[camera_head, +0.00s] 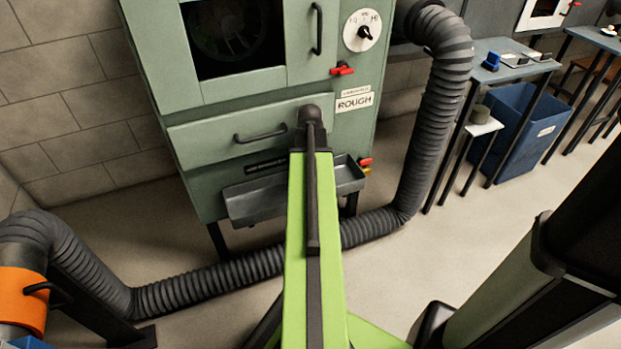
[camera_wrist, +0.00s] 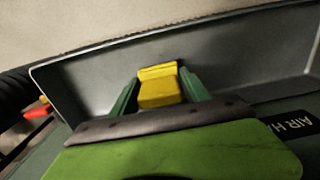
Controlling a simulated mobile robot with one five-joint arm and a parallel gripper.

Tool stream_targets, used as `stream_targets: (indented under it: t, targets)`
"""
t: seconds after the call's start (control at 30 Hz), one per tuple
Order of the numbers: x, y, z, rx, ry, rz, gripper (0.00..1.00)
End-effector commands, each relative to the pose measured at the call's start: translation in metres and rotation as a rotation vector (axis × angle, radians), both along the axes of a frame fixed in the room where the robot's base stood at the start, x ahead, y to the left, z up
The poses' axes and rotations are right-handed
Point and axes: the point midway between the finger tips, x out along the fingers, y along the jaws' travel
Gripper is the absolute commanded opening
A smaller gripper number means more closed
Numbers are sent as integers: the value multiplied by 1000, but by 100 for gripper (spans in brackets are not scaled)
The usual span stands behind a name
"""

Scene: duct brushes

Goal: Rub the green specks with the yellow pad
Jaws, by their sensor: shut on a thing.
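In the wrist view, my gripper (camera_wrist: 160,82) is shut on the yellow pad (camera_wrist: 158,94), with a green finger on each side of it. The pad is at the grey tray (camera_wrist: 235,58) below the machine's front; whether it touches the tray surface I cannot tell. The tray also shows in the head view (camera_head: 258,205), partly covered by my green arm. My gripper and the pad are hidden in that view. I cannot make out any green specks in either view.
The green machine (camera_head: 210,150) stands above the tray, with a drawer handle (camera_head: 262,137) and red knob (camera_head: 343,70). A ribbed duct (camera_head: 215,281) runs along the floor and up the right side. A blue bin (camera_head: 521,130) and benches stand at right.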

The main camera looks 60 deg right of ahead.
Motion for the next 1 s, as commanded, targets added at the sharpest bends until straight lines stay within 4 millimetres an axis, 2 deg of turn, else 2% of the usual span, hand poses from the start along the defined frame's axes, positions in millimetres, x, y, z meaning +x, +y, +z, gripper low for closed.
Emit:
stream_targets:
  t: [1.0]
  targets:
    - [-1, -1, -20, 0, 0, -2, 22]
